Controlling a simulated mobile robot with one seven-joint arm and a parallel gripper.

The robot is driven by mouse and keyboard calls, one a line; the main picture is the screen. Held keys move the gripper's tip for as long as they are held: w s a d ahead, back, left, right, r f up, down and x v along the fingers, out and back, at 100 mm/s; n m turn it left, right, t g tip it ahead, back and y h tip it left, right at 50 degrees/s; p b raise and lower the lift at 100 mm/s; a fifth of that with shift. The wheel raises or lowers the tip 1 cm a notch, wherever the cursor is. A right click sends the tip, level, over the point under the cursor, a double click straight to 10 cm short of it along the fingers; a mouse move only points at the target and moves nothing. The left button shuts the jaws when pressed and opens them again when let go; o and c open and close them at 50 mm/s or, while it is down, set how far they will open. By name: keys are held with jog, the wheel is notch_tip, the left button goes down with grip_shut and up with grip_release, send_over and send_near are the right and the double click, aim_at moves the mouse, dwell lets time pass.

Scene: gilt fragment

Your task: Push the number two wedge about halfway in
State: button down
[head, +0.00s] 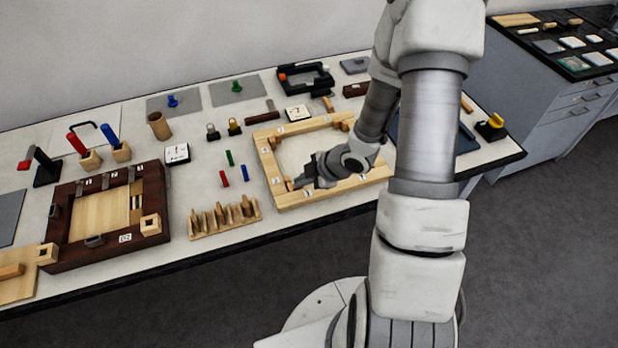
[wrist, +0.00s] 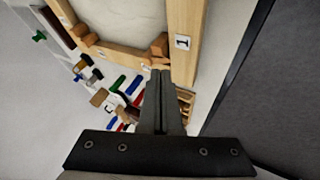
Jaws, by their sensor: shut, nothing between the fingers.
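A light wooden frame (head: 262,166) lies on the bench, with number tags on its bars and orange-brown wedges at its corners. My gripper (head: 296,183) is low over its near left corner, fingers shut and empty. In the wrist view the fingertips (wrist: 160,72) are just short of a corner wedge (wrist: 159,46); I cannot tell whether they touch. That wedge also shows in the head view (head: 289,184). Another wedge (wrist: 87,39) is at a further corner. A tag (wrist: 182,42) is on the bar beside the nearer wedge. I cannot tell which wedge is number two.
A rack of wooden pegs (head: 222,218) stands left of the frame's near side. Small red, green and blue rods (head: 229,158) lie left of the frame. A dark framed panel (head: 70,240) is further left. The bench's front edge runs close by the frame.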

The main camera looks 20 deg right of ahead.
aim_at(286, 188)
jog(key=shift+x, duration=1.95)
jog(key=shift+w, duration=0.1)
